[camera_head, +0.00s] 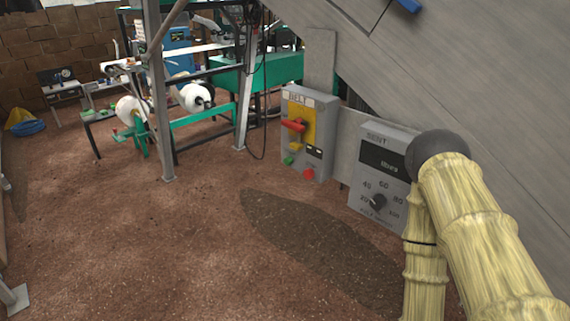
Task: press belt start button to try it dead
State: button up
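A grey control box labelled BELT (288,112) is mounted right of the picture's middle, in front of the sloping grey panel. Its face has a red handle (295,126) on a yellow plate (307,119). A small yellow piece (296,147) is below the handle. A green button (289,160) is at the lower left of the face, and a red button (309,174) is at the lower right. Both look uncovered, and nothing touches them. My sleeved arm comes in at the right, with a dark rounded joint at its top. My gripper is out of view.
A second grey box with a dark display (383,160) and a dial (378,203) stands right of the BELT box, close to my arm. A sloping grey panel (470,70) fills the upper right. Steel legs and machinery stand behind. Brown floor (150,240) is open at left.

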aim_at(287, 160)
jog(key=k, duration=1.35)
jog(key=u, duration=0.45)
jog(key=i, duration=0.4)
jog(key=u, duration=0.65)
jog(key=i, duration=1.05)
jog(key=z, duration=0.7)
